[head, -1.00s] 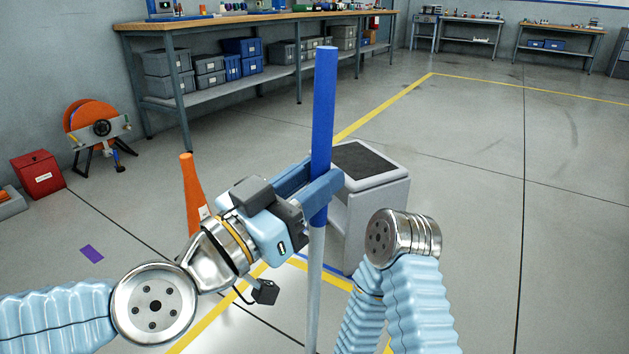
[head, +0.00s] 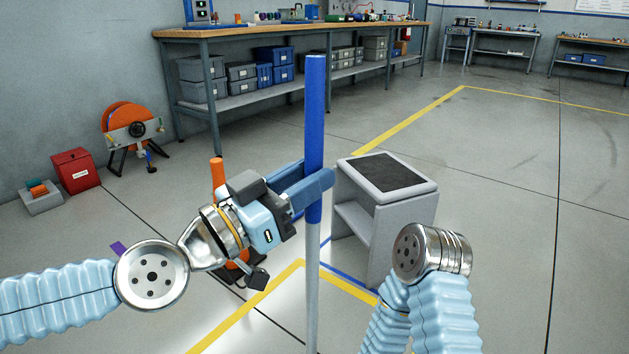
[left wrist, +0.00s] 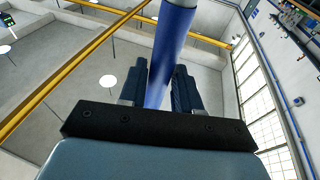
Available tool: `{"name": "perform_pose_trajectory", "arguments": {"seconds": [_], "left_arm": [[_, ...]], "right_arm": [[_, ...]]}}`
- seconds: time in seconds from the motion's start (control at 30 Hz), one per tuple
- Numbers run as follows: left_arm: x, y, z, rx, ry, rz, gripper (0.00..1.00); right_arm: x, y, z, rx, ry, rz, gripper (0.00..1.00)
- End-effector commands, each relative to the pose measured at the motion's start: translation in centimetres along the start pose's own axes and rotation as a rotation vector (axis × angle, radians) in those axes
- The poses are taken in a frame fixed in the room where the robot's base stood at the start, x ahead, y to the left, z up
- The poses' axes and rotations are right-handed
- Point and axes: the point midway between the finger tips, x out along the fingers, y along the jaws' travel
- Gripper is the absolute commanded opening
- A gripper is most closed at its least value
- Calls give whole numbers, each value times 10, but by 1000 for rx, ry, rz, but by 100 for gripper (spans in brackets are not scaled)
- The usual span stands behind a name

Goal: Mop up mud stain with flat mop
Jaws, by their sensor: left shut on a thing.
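My left gripper (head: 312,190) is shut on the upright handle of the flat mop (head: 315,110). The handle has a blue upper grip and a grey lower shaft; the mop's lower end runs out of the bottom of the head view. In the left wrist view the blue handle (left wrist: 172,45) stands between the two fingers. No mud stain shows in these frames. My right arm is in the head view at lower right, but its gripper is not visible.
A grey step stool (head: 385,200) with a black top stands just right of the handle. A workbench (head: 290,28), an orange reel (head: 128,125) and a red box (head: 76,170) stand farther back. Open floor lies at right.

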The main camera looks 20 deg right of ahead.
Motion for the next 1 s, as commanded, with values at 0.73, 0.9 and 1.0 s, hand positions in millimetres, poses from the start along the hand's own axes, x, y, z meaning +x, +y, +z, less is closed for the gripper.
{"name": "perform_pose_trajectory", "arguments": {"seconds": [0.73,0.9,1.0], "left_arm": [[-11,-46,-1,3,2,-1,0],[-14,-60,-3,5,2,-2,0],[-16,-66,-3,6,0,-1,0]], "right_arm": [[4,1,0,0,0,0,0],[4,1,0,0,0,0,0],[4,1,0,0,0,0,0]]}}
